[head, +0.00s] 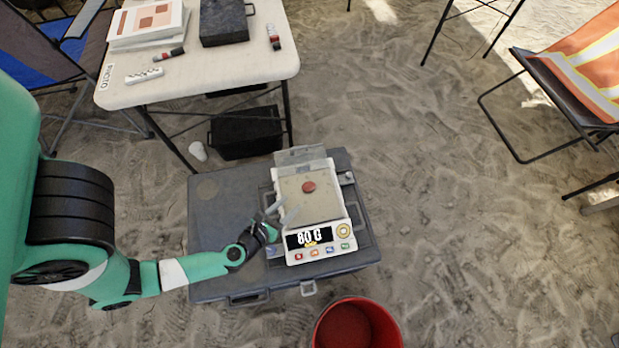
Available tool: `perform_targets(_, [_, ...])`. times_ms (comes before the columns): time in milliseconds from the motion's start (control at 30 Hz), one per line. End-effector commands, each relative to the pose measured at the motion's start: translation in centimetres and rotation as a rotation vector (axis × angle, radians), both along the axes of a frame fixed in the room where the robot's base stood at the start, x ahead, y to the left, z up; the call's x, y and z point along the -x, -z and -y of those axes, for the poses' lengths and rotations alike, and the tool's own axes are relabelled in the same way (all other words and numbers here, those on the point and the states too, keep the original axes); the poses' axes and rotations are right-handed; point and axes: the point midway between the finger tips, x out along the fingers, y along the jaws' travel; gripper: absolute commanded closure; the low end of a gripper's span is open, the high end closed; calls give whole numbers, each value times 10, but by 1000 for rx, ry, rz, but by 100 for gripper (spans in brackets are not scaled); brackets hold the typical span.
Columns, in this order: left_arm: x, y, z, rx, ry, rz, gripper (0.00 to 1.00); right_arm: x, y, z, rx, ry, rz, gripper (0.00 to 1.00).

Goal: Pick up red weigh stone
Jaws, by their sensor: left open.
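The red weigh stone (308,187) is a small red disc lying on the pan of a white weighing scale (333,228). The scale stands on a grey case (217,235), and its lit display seems to read about 80.0. My left gripper (284,209) is at the left edge of the scale, open and apart from the stone, which lies up and to the right of it. The small size of the fingers hides their exact height above the case. My right gripper is not in view.
A red bucket (357,325) stands on the sand in front of the case. A white table (210,71) at the back left bears a dark box (223,22), papers and markers. A folding chair (575,75) stands at the right. Open sand lies right of the case.

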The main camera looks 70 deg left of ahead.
Motion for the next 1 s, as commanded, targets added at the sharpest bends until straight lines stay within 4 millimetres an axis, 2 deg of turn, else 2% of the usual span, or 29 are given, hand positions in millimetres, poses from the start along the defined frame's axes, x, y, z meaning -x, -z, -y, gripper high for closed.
perform_targets(200, [-21,11,-15,-2,-3,2,48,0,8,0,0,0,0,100])
perform_targets(433, [-28,13,-19,-2,-1,2,48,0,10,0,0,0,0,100])
perform_targets(700, [-61,29,-41,-1,-2,3,48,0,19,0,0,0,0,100])
perform_targets(967, [-64,30,-43,-2,2,0,48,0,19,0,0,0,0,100])
perform_targets(1000, [-64,30,-43,-2,2,0,54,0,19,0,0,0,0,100])
